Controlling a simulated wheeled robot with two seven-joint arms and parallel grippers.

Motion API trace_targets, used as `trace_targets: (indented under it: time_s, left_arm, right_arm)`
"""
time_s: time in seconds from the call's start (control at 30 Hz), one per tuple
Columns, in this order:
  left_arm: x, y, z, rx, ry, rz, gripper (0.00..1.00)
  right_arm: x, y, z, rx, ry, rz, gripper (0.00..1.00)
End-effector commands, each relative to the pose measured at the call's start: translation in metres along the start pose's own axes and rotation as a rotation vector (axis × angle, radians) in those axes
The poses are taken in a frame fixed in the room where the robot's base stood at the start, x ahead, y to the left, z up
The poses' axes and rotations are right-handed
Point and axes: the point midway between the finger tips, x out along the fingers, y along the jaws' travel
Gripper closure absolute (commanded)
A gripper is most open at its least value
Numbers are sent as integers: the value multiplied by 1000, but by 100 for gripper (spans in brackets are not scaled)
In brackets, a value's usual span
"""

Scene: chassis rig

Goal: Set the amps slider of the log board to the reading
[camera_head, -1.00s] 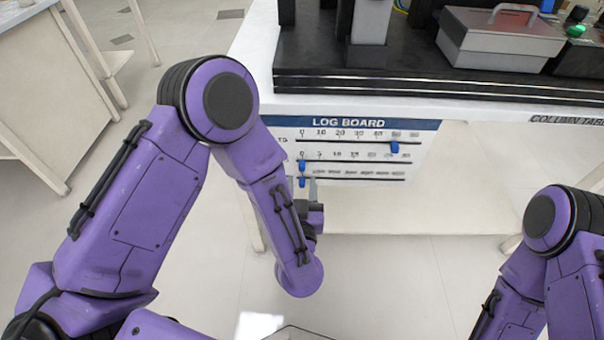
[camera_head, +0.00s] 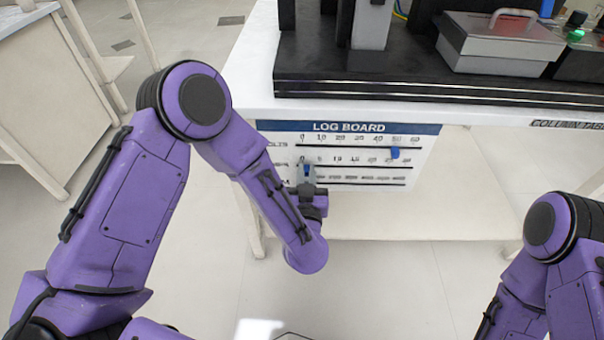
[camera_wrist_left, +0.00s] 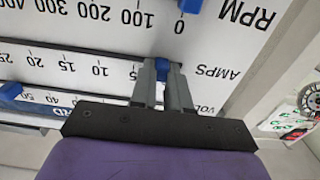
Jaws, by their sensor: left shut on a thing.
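The log board (camera_head: 430,133) hangs on the front of the table, with rows of scales and blue sliders. The amps slider (camera_wrist_left: 162,68) is a blue knob near the zero end of its scale, just to the right of the 5 mark in the upside-down left wrist view. My left gripper (camera_wrist_left: 161,76) is shut on it, with one grey finger on each side. In the head view my left gripper (camera_head: 306,172) covers the left end of the lower rows. My right gripper is out of view; only its arm shows at the right.
The volts slider (camera_head: 394,153) sits far right on the top row. The RPM slider (camera_wrist_left: 190,6) is at 0. The dark rig and a grey lidded box (camera_head: 500,42) stand on the table above. I see no amps reading.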

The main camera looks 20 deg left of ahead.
Motion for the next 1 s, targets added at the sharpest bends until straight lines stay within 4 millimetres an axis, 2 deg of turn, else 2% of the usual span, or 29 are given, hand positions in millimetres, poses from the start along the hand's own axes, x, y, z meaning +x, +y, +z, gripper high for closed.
trace_targets:
  time_s: [0.1,0.2,0.47,0.5,0.57,0.6,0.87,1.0]
  left_arm:
    - [0,21,-1,-1,4,3,100]
    - [0,30,-1,-2,2,2,100]
    - [0,31,-1,-3,0,0,100]
    - [0,31,-1,-3,0,0,81]
    - [0,31,-1,-3,0,0,61]
    - [0,31,-1,-3,0,0,57]
    - [-1,31,0,-2,0,0,57]
    - [-18,33,-2,1,0,6,57]
  right_arm:
    - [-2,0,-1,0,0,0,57]
    - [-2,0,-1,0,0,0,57]
    - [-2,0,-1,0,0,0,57]
    - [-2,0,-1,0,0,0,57]
    - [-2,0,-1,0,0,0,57]
    - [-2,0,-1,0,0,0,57]
    - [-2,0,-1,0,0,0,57]
    - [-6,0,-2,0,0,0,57]
